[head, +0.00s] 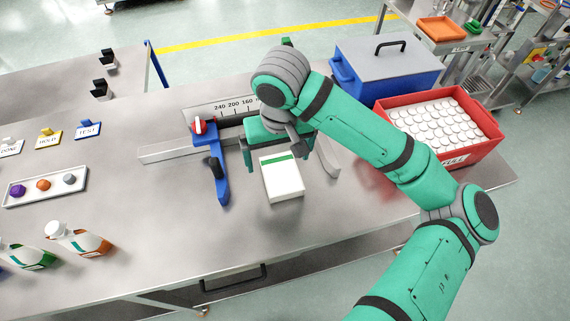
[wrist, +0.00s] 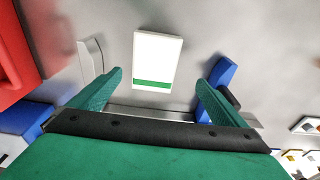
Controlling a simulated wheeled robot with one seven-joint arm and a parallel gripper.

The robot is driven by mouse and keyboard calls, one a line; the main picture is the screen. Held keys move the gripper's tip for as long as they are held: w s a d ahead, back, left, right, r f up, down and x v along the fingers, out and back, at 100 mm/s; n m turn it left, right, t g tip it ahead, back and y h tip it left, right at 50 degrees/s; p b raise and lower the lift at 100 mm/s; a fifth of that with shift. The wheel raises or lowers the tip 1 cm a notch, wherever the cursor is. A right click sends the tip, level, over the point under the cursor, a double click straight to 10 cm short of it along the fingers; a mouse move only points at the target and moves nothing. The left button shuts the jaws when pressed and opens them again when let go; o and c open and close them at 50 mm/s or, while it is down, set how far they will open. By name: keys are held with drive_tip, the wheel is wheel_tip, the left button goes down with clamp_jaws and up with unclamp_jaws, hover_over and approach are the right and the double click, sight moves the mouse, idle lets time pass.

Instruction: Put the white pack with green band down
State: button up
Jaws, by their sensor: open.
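The white pack with green band (head: 282,181) lies flat on the steel bench, in front of the measuring rail in the head view. It also shows whole in the wrist view (wrist: 158,56), its green band towards my gripper. My gripper (wrist: 158,90) is open and empty, with one finger on either side of the line to the pack. In the head view my gripper (head: 278,158) is just behind the pack, partly hidden by my arm. No finger touches the pack in the wrist view.
A blue stop with a red-and-white knob (head: 211,160) stands left of the pack on the rail (head: 170,150). A red crate of white caps (head: 440,125) and a blue box (head: 385,70) stand right. Bottles (head: 78,239) and a small tray (head: 46,188) are left. The bench front is clear.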

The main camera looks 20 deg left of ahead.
sight(281, 173)
drive_tip(key=f, duration=0.2)
drive_tip(key=w+f, duration=0.1)
drive_tip(key=f, duration=0.2)
drive_tip(key=shift+f, duration=0.2)
drive_tip(key=f, duration=0.2)
drive_tip(key=w+f, duration=0.1)
drive_tip(key=f, duration=0.1)
drive_tip(key=shift+d, duration=0.1)
drive_tip(key=shift+a+f, duration=0.2)
drive_tip(key=shift+f, duration=0.35)
drive_tip(key=c, duration=1.5)
drive_tip(key=shift+r, duration=0.1)
